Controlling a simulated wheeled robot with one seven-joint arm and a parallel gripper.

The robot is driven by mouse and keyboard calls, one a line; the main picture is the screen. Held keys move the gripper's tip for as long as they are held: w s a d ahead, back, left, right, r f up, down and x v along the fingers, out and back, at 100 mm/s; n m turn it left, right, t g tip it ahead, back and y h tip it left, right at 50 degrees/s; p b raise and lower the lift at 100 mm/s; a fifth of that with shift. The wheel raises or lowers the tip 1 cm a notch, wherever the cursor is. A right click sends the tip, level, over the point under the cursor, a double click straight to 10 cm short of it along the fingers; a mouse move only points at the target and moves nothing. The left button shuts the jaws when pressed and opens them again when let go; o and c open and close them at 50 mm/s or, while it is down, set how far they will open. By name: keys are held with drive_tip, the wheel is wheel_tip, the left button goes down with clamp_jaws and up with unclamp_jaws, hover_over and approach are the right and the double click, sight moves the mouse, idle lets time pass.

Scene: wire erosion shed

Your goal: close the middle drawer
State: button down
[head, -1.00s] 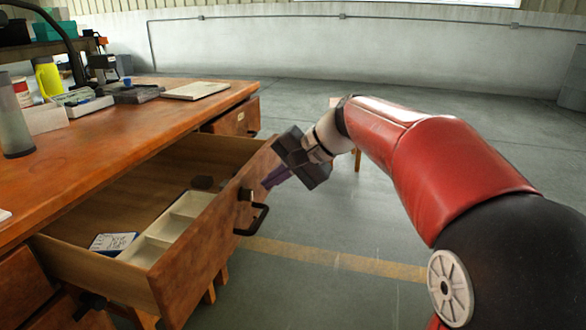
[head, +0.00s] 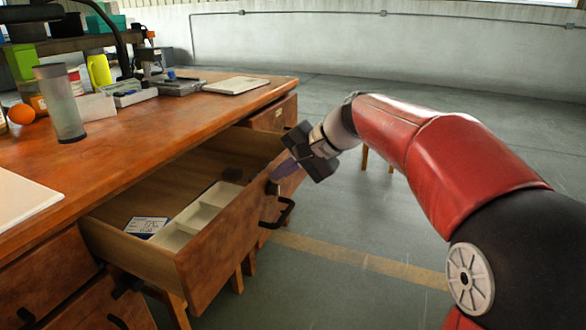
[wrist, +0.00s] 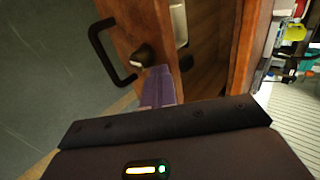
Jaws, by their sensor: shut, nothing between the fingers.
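The middle drawer (head: 222,248) is pulled well out of the wooden desk. Its front has a black bow handle (head: 285,213) and a dark round knob (head: 272,188). My gripper (head: 278,172) is shut and empty, with its purple fingers at the outer face of the drawer front, near its far end. In the wrist view the fingers (wrist: 158,86) end beside the knob (wrist: 143,57), and the handle (wrist: 103,52) is to their left. I cannot tell whether the tips touch the wood. Inside the drawer are a pale divided tray (head: 197,214) and a labelled card (head: 147,226).
The desk top (head: 150,140) carries a grey cylinder (head: 60,103), an orange ball (head: 21,114), a yellow bottle (head: 99,70) and a flat pale pad (head: 236,85). Another drawer front (head: 270,115) shows at the far end. The floor (head: 350,225) right of the drawer is open.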

drive_tip(key=w+a+p, duration=0.3)
drive_tip(key=a+p, duration=0.1)
drive_tip(key=a, duration=0.4)
drive_tip(key=w+a+p, duration=0.4)
drive_tip(key=a+p, duration=0.1)
drive_tip(key=a, duration=0.4)
drive_tip(key=shift+a, duration=0.15)
